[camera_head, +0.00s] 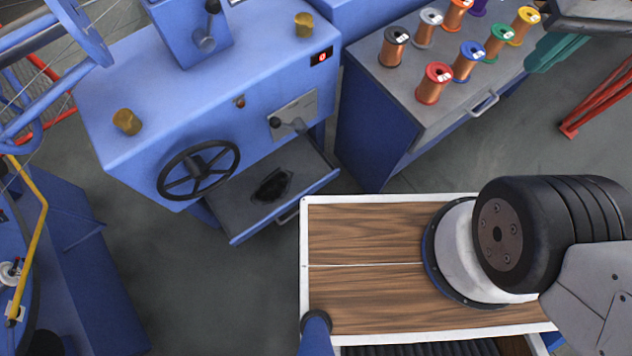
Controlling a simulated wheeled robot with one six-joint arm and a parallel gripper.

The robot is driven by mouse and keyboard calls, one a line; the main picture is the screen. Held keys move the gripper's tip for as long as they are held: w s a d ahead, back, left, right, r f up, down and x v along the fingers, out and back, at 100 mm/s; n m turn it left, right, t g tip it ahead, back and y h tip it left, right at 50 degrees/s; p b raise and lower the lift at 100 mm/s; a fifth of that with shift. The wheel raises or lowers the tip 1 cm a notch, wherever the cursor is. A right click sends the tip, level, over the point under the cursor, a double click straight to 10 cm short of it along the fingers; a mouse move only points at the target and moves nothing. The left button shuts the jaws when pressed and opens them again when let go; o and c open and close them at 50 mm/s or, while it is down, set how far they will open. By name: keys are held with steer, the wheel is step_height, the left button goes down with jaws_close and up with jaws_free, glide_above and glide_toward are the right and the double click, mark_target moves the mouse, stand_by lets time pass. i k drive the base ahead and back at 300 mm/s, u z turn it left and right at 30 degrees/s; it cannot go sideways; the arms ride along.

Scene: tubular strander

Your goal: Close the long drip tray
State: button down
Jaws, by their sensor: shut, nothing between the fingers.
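A shallow tray (242,213) juts out from the low front of the blue machine (165,85), and it looks like the drip tray. It has a grey floor, a blue front wall and a handle (288,214) on that front. A dark oily patch or object (272,185) lies on its floor. The tray stands open, and its back end is hidden under the machine body and behind the handwheel. My gripper is not in view. Only thick links of my arm show at the right.
A black handwheel (198,170) sits above the tray's left part, with a lever (290,123) to its right. A blue cabinet (362,125) with several wire spools stands behind right. A red stand (600,100) is far right. Grey floor (215,300) is clear in front of the tray.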

mark_target(255, 196)
steer(key=z, duration=0.45)
steer(key=k, duration=0.8)
steer(key=u, duration=1.15)
steer(key=i, duration=0.5)
steer(key=k, duration=1)
steer(key=z, duration=1.15)
steer(key=i, duration=0.7)
steer(key=u, duration=1.1)
